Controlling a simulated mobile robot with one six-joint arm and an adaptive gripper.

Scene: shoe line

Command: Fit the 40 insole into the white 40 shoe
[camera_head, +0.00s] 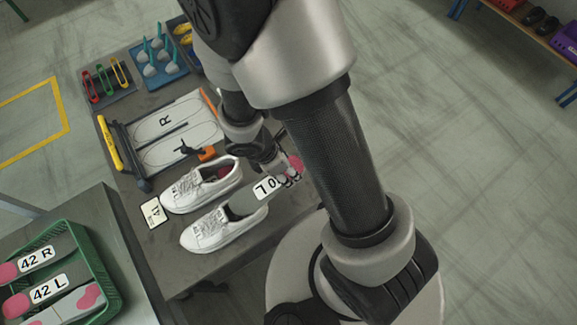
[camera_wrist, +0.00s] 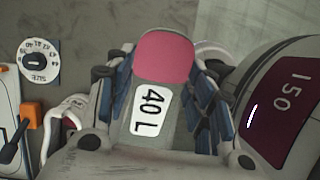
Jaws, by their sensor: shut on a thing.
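The insole (camera_head: 243,203) is grey with a pink heel and a white label; in the wrist view the insole (camera_wrist: 165,60) reads "40 L". My gripper (camera_head: 287,172) is shut on its heel end; in the wrist view the blue-padded fingers of my gripper (camera_wrist: 160,98) flank it. The insole slants down to the left, its front end at the opening of the nearer white shoe (camera_head: 210,232). How far its tip is inside is hidden. The other white shoe (camera_head: 195,188) lies beside it, with a dark red interior. Both have toes to the left.
Behind are a measuring board (camera_head: 165,122) marked R, coloured tools (camera_head: 104,80) and a blue tray (camera_head: 158,65). A green crate (camera_head: 97,254) of size-42 insoles stands at lower left. A size dial (camera_wrist: 39,61) shows in the wrist view.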

